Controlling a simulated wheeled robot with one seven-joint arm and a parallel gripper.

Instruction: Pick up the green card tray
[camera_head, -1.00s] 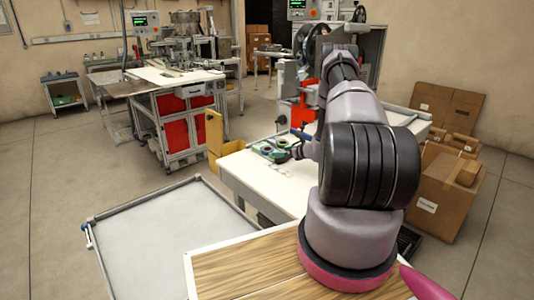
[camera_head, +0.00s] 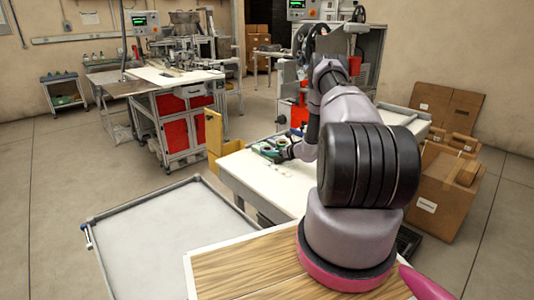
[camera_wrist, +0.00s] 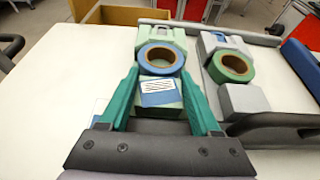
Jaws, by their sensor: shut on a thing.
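The green card tray (camera_wrist: 172,36) lies in the middle of the wrist view, pale green, with a blue tape reel (camera_wrist: 160,70) on it. A blue-and-white card (camera_wrist: 159,92) shows on its near block. My gripper (camera_wrist: 160,76) has its two teal fingers on either side of the tray, shut on it. The near end of the tray is partly hidden by my gripper. In the head view my gripper (camera_head: 284,151) is small, at the trays on the white table.
A grey tray (camera_wrist: 245,100) with a green tape reel (camera_wrist: 231,66) lies close on the right. A dark blue object (camera_wrist: 302,60) is at the far right edge. A yellow box (camera_wrist: 125,14) stands behind. The white table (camera_wrist: 45,85) is clear on the left.

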